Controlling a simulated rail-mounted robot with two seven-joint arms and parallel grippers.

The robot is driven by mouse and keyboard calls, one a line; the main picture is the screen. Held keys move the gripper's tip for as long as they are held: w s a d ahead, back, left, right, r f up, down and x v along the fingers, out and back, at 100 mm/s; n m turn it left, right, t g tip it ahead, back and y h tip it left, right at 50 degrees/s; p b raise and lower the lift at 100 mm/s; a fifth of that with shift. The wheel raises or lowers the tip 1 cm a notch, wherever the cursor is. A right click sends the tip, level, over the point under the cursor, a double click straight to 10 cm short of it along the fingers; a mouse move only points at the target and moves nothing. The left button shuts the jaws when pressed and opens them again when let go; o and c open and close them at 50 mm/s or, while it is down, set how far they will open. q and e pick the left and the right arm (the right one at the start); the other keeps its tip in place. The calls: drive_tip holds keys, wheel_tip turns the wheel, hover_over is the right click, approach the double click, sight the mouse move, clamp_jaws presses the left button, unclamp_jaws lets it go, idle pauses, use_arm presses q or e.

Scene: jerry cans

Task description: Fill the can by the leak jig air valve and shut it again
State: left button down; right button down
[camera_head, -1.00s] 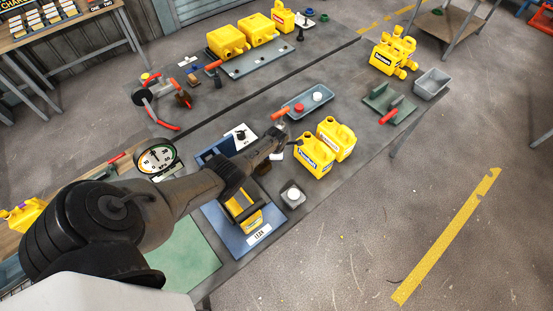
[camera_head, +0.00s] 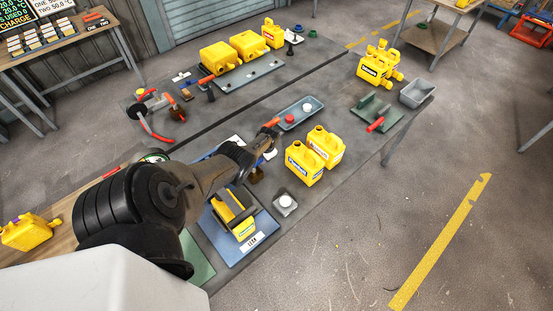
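A yellow can (camera_head: 229,213) lies in the leak jig on a blue base plate (camera_head: 265,245) with a white label, partly hidden by a dark bar across it. My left arm comes in from the lower left above the jig. Its gripper (camera_head: 266,152) is near the jig's far right corner, beside an orange-red handle (camera_head: 271,123). The fingers are small and blurred, so I cannot tell whether they are open or shut. The dial gauge (camera_head: 152,157) shows only its top edge. The arm hides most of the white plate behind the jig. My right gripper is out of view.
Two yellow cans (camera_head: 304,164) stand right of the gripper. A grey tray (camera_head: 318,107) with a red and a white cap lies behind them. A small grey holder (camera_head: 285,204) with a white cap sits right of the jig. More cans (camera_head: 219,57) stand at the back.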

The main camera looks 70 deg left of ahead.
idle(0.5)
use_arm(q)
drive_tip(key=c, duration=0.9)
unclamp_jaws()
drive_tip(key=shift+s+a, duration=0.1)
drive_tip(key=shift+r, duration=0.1)
wheel_tip(320, 180, up, 13)
drive_tip(key=w+d+p, duration=0.1)
drive_tip(key=d+p, duration=0.1)
drive_tip(key=p, duration=0.7)
drive_tip(key=shift+d+r, duration=0.2)
drive_tip(key=shift+d, duration=0.05)
drive_tip(key=shift+w, duration=0.1)
